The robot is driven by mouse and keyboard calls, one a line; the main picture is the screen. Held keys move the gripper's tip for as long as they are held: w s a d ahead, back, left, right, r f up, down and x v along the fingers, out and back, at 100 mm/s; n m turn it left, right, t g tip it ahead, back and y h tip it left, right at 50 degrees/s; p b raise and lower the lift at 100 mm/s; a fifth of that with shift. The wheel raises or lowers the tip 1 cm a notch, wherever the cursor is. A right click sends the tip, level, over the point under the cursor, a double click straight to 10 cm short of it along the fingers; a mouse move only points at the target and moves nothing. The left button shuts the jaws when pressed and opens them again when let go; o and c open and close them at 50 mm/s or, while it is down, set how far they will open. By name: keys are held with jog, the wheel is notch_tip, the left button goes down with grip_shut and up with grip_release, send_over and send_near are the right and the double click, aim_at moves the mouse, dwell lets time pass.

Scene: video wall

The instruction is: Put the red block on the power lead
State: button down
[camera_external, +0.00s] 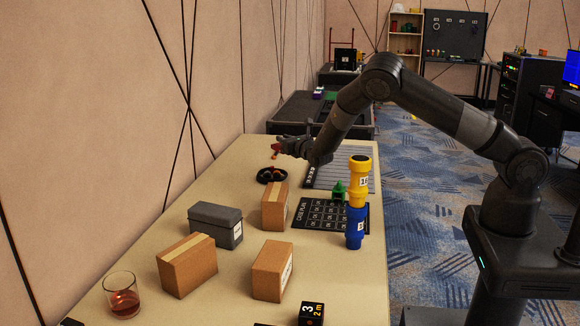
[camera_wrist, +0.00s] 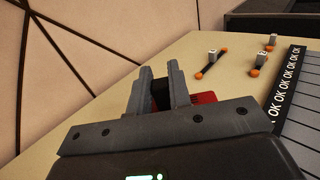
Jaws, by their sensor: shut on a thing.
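My gripper (camera_external: 277,149) is above the far part of the table, its fingers pointing left. In the wrist view my gripper (camera_wrist: 158,88) has its fingers close together around something dark. A red piece (camera_wrist: 205,98), apparently the red block, shows beside and behind the right finger, mostly hidden. In the external view a small red spot, seemingly the red block (camera_external: 275,153), shows at the fingertips. A black coil, which looks like the power lead (camera_external: 265,180), lies on the table nearer the camera and lower in the picture. The coil is not visible in the wrist view.
Boxes, including a grey case (camera_external: 214,225) and a brown carton (camera_external: 187,266), and a glass (camera_external: 122,296) stand nearer. A yellow-and-blue stack (camera_external: 357,200) stands by the right edge. Small orange-tipped pieces (camera_wrist: 254,72) lie beyond my gripper, beside a grey panel (camera_wrist: 300,110).

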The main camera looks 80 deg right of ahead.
jog(key=w+a+f, duration=0.2)
jog(key=w, duration=0.1)
jog(key=w+a+f, duration=0.1)
jog(key=w, duration=0.1)
jog(key=shift+a+f, duration=0.3)
jog(key=shift+f, duration=2.05)
jog(key=shift+f, duration=0.1)
jog(key=c, duration=1.3)
grip_release()
jog(key=shift+c, duration=0.2)
